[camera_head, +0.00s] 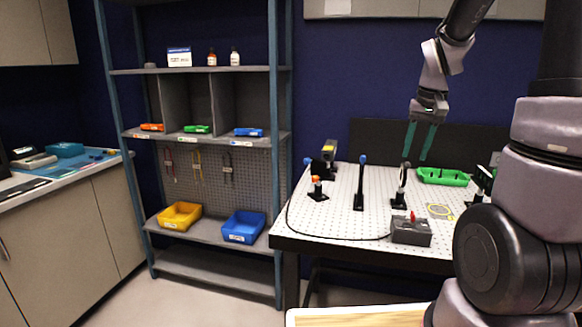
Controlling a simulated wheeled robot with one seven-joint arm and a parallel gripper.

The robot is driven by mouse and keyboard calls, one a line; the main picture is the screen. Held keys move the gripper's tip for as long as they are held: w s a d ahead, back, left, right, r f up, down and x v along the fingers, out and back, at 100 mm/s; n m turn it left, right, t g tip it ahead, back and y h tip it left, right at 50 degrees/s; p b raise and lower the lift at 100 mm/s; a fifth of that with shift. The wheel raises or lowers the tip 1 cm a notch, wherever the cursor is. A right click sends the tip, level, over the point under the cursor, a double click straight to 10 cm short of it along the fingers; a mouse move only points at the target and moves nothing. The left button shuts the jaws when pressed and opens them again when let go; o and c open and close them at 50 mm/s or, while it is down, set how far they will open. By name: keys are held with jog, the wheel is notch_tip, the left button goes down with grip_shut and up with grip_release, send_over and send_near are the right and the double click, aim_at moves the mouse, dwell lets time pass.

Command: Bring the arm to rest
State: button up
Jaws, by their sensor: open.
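My gripper (419,142) hangs from my arm at the upper right, above the back part of the white perforated table (332,218). Its two teal fingers point down and stand apart, with nothing between them. The fingertips appear near the top of a round black-framed optic (401,185) on a post; I cannot tell from this view how far apart they are in depth. My arm's thick lower links fill the right side and hide part of the table.
The table also bears a blue-topped post (360,183), a green tray (443,177), a grey box with a red knob (410,231) and a black cable. A shelf rack (208,140) with yellow (180,215) and blue bins (243,227) stands left. Floor shows between counter and rack.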

jog(key=s+a+r+t, duration=0.2)
jog(key=s+a+r, duration=0.2)
jog(key=s+r, duration=0.2)
jog(key=s+a+r+t+y, duration=0.1)
jog(key=s+a+r+t, duration=0.2)
jog(key=s+r, duration=0.3)
jog(key=s+a, duration=0.1)
jog(key=s, duration=0.3)
jog(key=shift+a+r+m+y, duration=0.3)
jog(key=shift+a+r+m, duration=0.05)
jog(key=shift+a+m, duration=0.05)
